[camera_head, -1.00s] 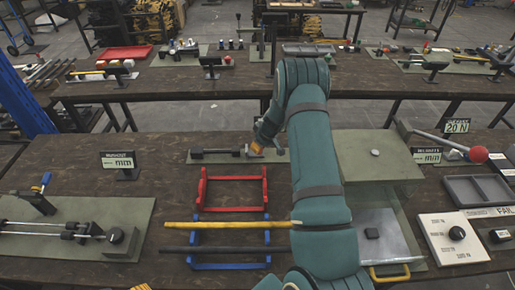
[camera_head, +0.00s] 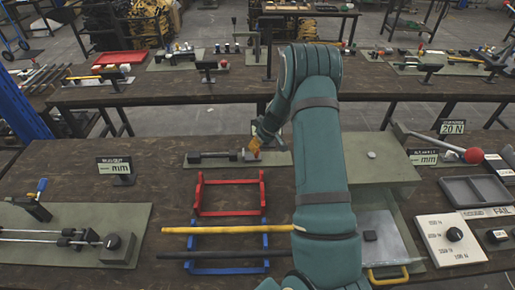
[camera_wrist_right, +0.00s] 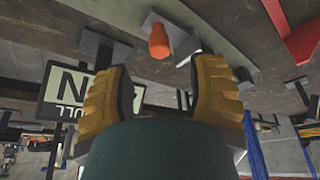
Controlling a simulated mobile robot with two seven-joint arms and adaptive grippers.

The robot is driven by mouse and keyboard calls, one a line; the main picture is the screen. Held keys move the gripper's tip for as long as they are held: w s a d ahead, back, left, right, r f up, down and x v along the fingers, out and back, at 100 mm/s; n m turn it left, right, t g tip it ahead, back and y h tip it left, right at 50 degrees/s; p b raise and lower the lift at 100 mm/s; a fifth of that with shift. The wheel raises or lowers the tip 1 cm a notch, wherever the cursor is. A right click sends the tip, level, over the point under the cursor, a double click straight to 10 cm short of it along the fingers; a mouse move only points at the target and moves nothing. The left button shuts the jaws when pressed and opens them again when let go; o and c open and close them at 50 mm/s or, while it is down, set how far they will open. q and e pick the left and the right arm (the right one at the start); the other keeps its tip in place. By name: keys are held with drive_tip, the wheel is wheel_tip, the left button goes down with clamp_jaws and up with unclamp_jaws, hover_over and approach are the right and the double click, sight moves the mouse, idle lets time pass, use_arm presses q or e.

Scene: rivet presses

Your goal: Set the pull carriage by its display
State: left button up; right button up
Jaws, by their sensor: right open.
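An orange knob (camera_wrist_right: 158,40) sits by a metal block on a grey-green base plate (camera_head: 232,161); this looks like the pull carriage. A dark bar (camera_head: 213,157) lies along the plate to its left in the head view. My right gripper (camera_head: 257,143) is at the plate's right part. In the right wrist view, its two yellow-padded fingers (camera_wrist_right: 160,90) are apart with nothing between them, and the knob lies beyond their tips. A dark display (camera_wrist_right: 76,97) reading "N" and "PULL" stands behind the left finger, partly covered and upside down. My left gripper is out of view.
A runout display (camera_head: 116,167) stands left, another mm display (camera_head: 424,158) right. A red-knobbed lever (camera_head: 473,155) is at the right. Red (camera_head: 229,213) and blue racks with yellow and black rods lie in front. My right arm hides part of the bench.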

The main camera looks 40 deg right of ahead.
drive_tip(key=v, duration=0.6)
drive_tip(key=shift+r, duration=0.2)
drive_tip(key=shift+s+f, duration=0.1)
drive_tip(key=shift+s, duration=0.05)
